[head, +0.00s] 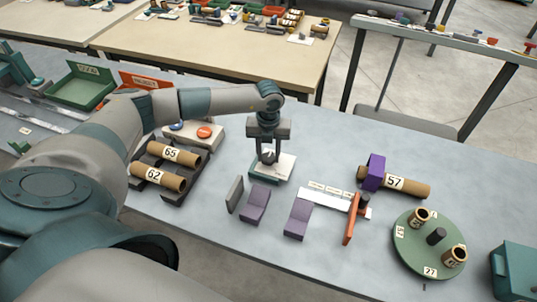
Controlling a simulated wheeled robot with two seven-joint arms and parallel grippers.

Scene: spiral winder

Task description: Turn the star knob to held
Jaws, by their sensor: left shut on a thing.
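The star knob (268,156) is a small dark knob on a pale block with a green base (284,168), near the middle of the grey table in the head view. My left gripper (268,151) points straight down over the block and is shut on the knob. Its fingers hide much of the knob, and I cannot read which setting it points to. My right gripper does not show.
Cardboard tubes marked 65 (172,153) and 62 (154,177) lie on a dark rack at the left. Purple wedges (256,203) stand in front of the block. A tube marked 57 (408,185) and a green turntable (405,245) are at the right.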

